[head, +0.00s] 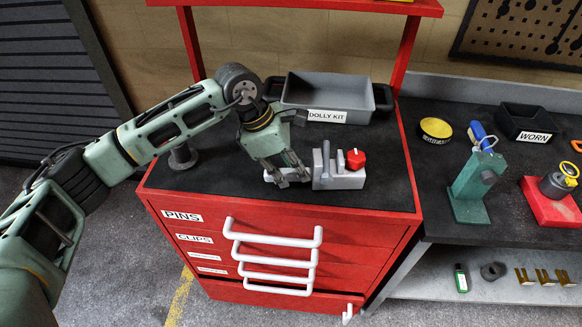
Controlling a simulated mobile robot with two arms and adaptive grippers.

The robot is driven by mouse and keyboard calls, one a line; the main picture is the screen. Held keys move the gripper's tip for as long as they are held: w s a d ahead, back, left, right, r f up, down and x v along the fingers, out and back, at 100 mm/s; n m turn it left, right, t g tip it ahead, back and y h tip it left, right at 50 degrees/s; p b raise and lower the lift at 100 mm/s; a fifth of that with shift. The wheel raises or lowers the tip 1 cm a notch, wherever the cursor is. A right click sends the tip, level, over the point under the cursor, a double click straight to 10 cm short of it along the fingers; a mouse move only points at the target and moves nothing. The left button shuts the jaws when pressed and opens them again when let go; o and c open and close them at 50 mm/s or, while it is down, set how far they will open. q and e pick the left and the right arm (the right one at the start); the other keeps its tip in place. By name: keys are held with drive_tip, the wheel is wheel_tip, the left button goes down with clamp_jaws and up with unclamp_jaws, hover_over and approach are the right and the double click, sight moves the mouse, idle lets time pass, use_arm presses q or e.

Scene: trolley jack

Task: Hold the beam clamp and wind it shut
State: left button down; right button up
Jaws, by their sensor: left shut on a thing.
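The beam clamp (332,180) is a small grey block with upright jaws, on the black top of the red tool cabinet (285,223). A red knob (356,159) sits at its right side. My left gripper (287,178) reaches down at the clamp's left end and is shut on a grey part there. The fingers partly hide that part. A gap shows between the upright jaws. My right gripper is not in view.
A grey bin (325,116) labelled DOLLY KIT stands behind the clamp. A dark grey cylindrical piece (183,157) stands left of my gripper. A bench at right holds a green stand (470,190), a red-based fixture (550,207) and a black WORN bin (525,122).

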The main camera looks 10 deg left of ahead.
use_arm(q)
drive_tip(key=shift+f, duration=0.15)
idle(0.7)
drive_tip(key=shift+s+f, duration=0.15)
drive_tip(key=shift+f, duration=0.15)
